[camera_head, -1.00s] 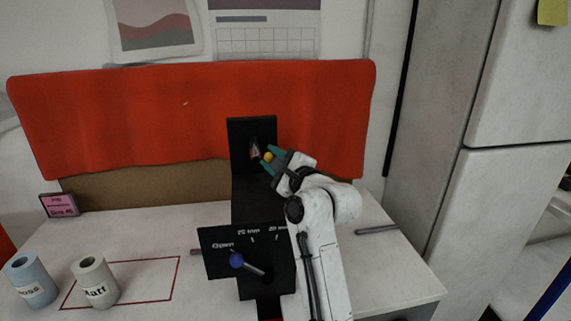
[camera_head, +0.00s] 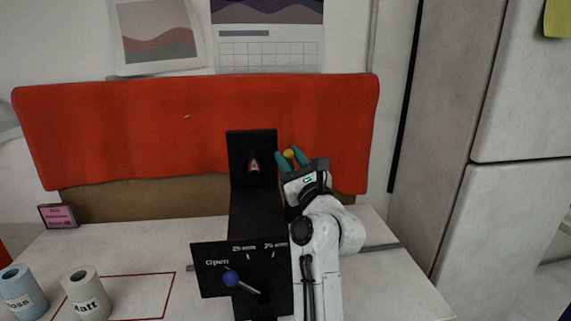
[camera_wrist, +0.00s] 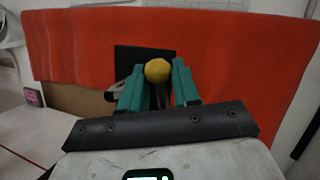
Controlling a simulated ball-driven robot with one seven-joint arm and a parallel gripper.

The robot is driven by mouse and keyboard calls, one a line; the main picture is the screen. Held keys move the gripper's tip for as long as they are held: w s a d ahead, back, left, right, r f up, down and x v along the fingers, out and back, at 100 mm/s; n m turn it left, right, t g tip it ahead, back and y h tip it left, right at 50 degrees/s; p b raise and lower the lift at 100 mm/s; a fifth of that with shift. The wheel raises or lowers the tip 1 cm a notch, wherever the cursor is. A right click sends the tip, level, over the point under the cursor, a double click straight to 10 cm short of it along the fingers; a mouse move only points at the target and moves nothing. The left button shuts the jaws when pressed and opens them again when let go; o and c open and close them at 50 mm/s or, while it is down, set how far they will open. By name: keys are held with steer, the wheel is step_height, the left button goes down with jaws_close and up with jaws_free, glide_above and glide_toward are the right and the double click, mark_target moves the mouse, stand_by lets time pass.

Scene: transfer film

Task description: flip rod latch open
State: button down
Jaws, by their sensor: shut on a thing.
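A black laminator-like device has a tall upright plate (camera_head: 241,145) at its back and a front panel (camera_head: 212,287) marked "Open", "25 mm" and a third size. A yellow ball knob (camera_head: 289,154) is held between my gripper's (camera_head: 289,160) teal fingers, just right of the upright plate. In the wrist view the yellow knob (camera_wrist: 158,70) sits between both fingertips, and a dark rod-like part shows below it. The knob's link to the device is mostly hidden. A blue-knobbed lever (camera_head: 231,279) on the front panel lies near the "Open" mark.
A small orange-and-white part (camera_head: 254,163) shows on the upright plate. Two labelled rolls, one blue (camera_head: 22,293) and one cream (camera_head: 86,295), stand at the left of the table. A grey rod (camera_head: 380,247) lies right of my arm. A red panel (camera_head: 120,130) stands behind.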

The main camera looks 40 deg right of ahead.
steer(key=shift+s+d+m+h, duration=0.15)
steer(key=shift+d+m+h, duration=0.1)
steer(key=shift+m+h, duration=0.2)
steer(key=c, duration=0.9)
jaws_free()
steer(key=shift+y, duration=0.25)
steer(key=shift+s+a+f, duration=0.2)
steer(key=shift+s, duration=0.1)
steer(key=b+v, duration=0.2)
steer(key=v, duration=0.2)
steer(key=shift+s+a+f, duration=0.1)
steer(key=shift+s+f, duration=0.1)
steer(key=shift+f, duration=0.05)
steer(key=b, duration=0.3)
glide_toward(292, 163)
steer(key=s+a+r, duration=0.2)
steer(key=s, duration=0.4)
steer(key=shift+s, duration=0.15)
